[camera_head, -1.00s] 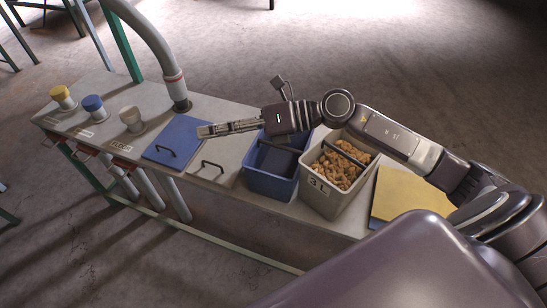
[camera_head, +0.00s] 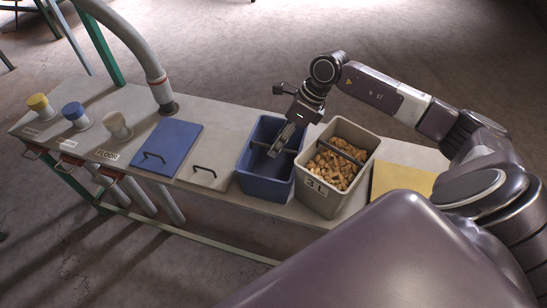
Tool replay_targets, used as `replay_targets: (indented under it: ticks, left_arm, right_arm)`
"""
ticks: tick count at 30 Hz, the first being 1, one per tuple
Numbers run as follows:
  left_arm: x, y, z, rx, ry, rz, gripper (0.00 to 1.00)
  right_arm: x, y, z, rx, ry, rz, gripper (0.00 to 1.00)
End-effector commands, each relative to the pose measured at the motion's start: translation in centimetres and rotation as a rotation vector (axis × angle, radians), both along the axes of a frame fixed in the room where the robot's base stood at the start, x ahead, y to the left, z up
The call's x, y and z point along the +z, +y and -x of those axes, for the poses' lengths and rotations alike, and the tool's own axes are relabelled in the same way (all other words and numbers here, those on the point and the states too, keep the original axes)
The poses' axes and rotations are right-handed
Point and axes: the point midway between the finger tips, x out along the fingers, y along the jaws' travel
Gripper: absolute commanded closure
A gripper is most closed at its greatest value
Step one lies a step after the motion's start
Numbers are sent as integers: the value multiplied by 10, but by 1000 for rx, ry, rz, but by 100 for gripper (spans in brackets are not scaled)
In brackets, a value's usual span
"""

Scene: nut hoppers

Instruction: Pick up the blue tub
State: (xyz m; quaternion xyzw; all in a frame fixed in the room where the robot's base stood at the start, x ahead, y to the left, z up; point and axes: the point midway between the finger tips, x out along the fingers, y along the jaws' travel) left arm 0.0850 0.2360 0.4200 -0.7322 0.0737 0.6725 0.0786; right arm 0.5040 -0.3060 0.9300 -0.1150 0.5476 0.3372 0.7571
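The blue tub (camera_head: 264,187) stands upright on the bench, left of a grey tub. A dark bar handle crosses its opening, and the inside I can see looks empty. My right gripper (camera_head: 274,153) points down at the tub's opening, with its fingers at the handle bar. The fingers overlap in this view, so I cannot tell whether they are open or shut around the bar. My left gripper is out of view.
The grey tub (camera_head: 312,199), marked "3 L" and holding nuts, stands close on the right. A blue lid (camera_head: 178,136) and a grey lid (camera_head: 215,160) lie to the left, a yellow panel (camera_head: 400,181) to the right. A thick hose (camera_head: 148,55) rises behind.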

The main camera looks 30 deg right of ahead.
Motion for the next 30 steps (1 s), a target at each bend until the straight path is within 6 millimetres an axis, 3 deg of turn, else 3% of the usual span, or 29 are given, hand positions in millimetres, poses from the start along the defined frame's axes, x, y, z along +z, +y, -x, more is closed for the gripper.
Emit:
replay_targets:
  ticks: [7, 30]
  left_arm:
    - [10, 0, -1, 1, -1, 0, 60]
    - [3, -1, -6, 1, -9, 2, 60]
  right_arm:
    - [-21, 10, -4, 0, 0, -1, 71]
    - [-25, 9, -5, 1, -2, -1, 71]
